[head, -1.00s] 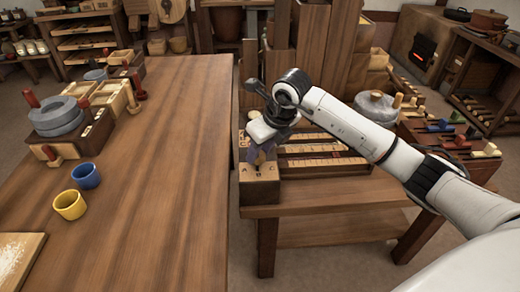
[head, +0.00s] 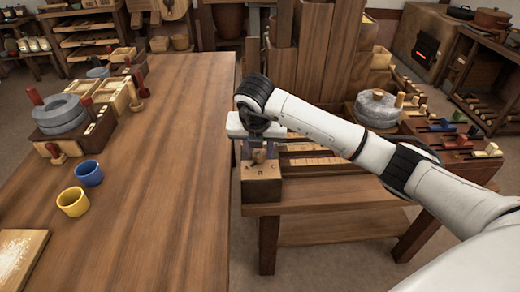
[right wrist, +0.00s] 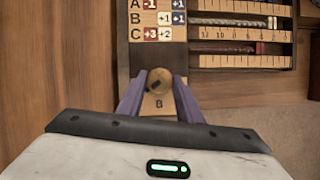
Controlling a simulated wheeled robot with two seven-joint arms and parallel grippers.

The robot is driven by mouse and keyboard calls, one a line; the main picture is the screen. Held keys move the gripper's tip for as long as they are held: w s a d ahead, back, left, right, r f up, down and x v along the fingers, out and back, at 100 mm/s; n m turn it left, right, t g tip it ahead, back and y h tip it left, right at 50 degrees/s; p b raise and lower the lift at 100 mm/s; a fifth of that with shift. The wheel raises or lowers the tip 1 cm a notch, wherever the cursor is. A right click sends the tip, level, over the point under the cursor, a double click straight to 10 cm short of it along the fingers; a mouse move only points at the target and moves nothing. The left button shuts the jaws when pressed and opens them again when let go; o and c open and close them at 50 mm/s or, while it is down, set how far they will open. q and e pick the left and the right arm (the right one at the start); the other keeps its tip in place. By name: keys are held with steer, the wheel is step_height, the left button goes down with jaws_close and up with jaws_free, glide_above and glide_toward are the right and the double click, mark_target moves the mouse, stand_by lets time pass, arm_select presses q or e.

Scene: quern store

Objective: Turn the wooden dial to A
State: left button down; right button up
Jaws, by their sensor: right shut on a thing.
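The wooden dial (head: 258,157) is a small rounded knob on top of a wooden block (head: 262,188) at the near left end of the low bench. My right gripper (head: 257,150) points down and is shut on the dial. In the right wrist view the dial (right wrist: 160,78) sits between the purple fingers, with a dark mark towards its lower left. The letter B shows below it; A and C on the block are hidden there. I cannot tell exactly which letter the dial points to. My left gripper is out of view.
A board with rows A, B and C (right wrist: 158,20) and a numbered rack (right wrist: 240,35) lie beyond the dial. The long table (head: 165,190) stands close on the left, with blue and yellow cups (head: 73,203) and a quern (head: 60,115). Another quern (head: 378,107) stands right.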

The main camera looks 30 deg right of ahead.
steer(key=shift+m, duration=0.6)
steer(key=o, duration=1)
steer(key=shift+o, duration=0.2)
steer(key=v, duration=1)
steer(key=shift+a+r, duration=0.15)
steer(key=shift+a, duration=0.1)
steer(key=shift+w, duration=0.1)
